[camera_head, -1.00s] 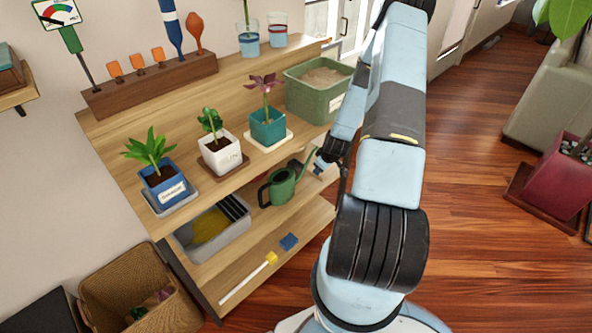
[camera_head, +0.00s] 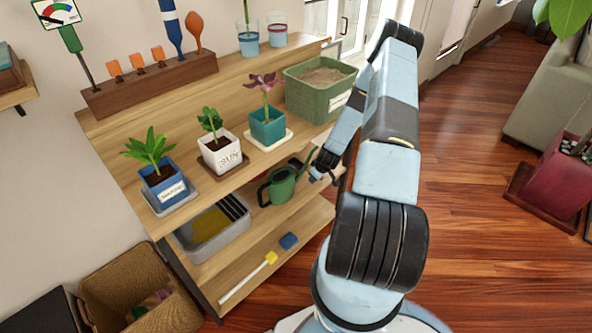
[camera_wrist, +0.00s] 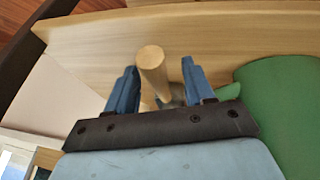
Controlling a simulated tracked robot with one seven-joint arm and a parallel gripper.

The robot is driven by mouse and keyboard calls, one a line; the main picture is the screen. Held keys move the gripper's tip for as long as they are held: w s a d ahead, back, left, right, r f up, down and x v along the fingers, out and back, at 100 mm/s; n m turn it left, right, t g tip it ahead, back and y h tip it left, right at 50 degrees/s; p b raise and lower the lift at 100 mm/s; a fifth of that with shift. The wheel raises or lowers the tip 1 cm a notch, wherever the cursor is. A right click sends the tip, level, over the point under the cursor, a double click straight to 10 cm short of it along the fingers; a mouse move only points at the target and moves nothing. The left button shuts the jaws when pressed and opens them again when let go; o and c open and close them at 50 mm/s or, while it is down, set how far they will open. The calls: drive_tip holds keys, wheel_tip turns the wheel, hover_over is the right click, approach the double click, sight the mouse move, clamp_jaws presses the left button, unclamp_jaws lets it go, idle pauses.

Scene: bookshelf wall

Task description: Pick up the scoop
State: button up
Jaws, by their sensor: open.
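My gripper (camera_head: 317,176) is beside the green watering can (camera_head: 282,186), at the right end of the shelf below the top board. In the wrist view my gripper (camera_wrist: 160,67) is open, with its two blue fingers apart. A round pale wooden handle (camera_wrist: 151,66) stands between the fingers, its end toward the camera. A small grey part shows by its base; this appears to be the scoop, but its head is mostly hidden. I cannot make out the scoop in the head view. The green watering can (camera_wrist: 275,110) is close on the right in the wrist view.
Potted plants (camera_head: 220,150) and a green planter box (camera_head: 319,92) stand on the board above. A grey tray (camera_head: 240,233) is left of the can.

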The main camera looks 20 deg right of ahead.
drive_tip(key=shift+w+f, duration=0.15)
drive_tip(key=shift+f, duration=0.2)
drive_tip(key=shift+c, duration=0.4)
clamp_jaws()
